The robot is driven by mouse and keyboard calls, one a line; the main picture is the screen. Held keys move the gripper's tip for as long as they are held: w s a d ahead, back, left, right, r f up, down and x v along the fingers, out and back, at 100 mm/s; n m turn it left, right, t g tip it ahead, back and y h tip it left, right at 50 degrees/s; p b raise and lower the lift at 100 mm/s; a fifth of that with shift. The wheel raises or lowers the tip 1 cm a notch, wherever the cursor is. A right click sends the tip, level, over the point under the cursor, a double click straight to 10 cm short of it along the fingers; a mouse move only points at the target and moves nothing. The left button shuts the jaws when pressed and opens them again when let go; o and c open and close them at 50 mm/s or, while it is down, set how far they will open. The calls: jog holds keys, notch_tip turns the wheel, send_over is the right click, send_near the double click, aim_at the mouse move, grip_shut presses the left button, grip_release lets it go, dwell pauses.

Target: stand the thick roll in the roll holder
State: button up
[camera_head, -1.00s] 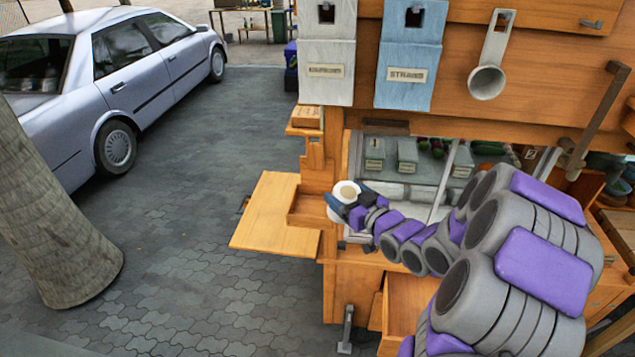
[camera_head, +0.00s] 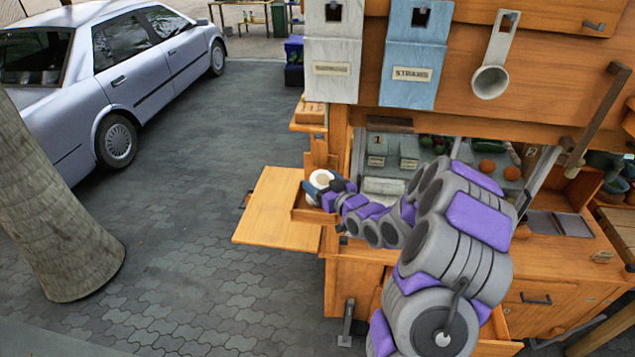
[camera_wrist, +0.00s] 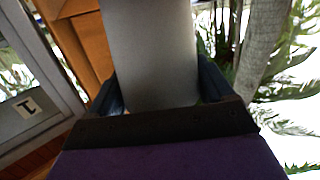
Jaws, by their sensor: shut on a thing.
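The thick roll (camera_head: 321,178) is a pale, off-white cylinder with a round hole in its top, and it stands upright. My gripper (camera_head: 322,188) is shut on it, with dark blue fingers around its sides. In the wrist view the roll (camera_wrist: 150,45) looks like a broad grey cylinder between the two fingers (camera_wrist: 157,88). The roll is over or in a small open wooden box (camera_head: 307,215) on the cart's left side, which looks like the roll holder. I cannot tell whether the roll touches its floor, as my gripper and the roll hide the inside.
A flat wooden side shelf (camera_head: 275,222) extends left of the box. A wooden post (camera_head: 320,150) rises behind it, with labelled dispensers (camera_head: 414,50) above. The counter's glass-fronted bay (camera_head: 385,165) is to the right. The paving (camera_head: 190,220) at left is clear, near a parked car.

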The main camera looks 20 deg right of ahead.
jog(key=shift+w+a+f, duration=0.1)
jog(key=shift+a+f, duration=0.15)
jog(key=shift+w+a+f, duration=0.1)
jog(key=shift+f, duration=0.35)
jog(key=shift+w+r, duration=0.15)
jog(key=shift+w, duration=0.15)
jog(key=shift+w+d+r+g+p, duration=0.2)
jog(key=shift+w+d+g+p, duration=0.6)
jog(key=shift+g, duration=0.5)
jog(key=shift+w+a+f+g+h+p, duration=0.1)
jog(key=shift+w+a+g+h+p, duration=0.2)
jog(key=shift+w+a+g+p, duration=0.15)
jog(key=shift+s+a+f, duration=0.1)
jog(key=shift+a+f, duration=0.1)
jog(key=shift+f, duration=0.25)
jog(key=shift+s+a+f, duration=0.1)
jog(key=shift+a+f, duration=0.1)
jog(key=shift+f, duration=0.25)
jog(key=shift+d, duration=0.1)
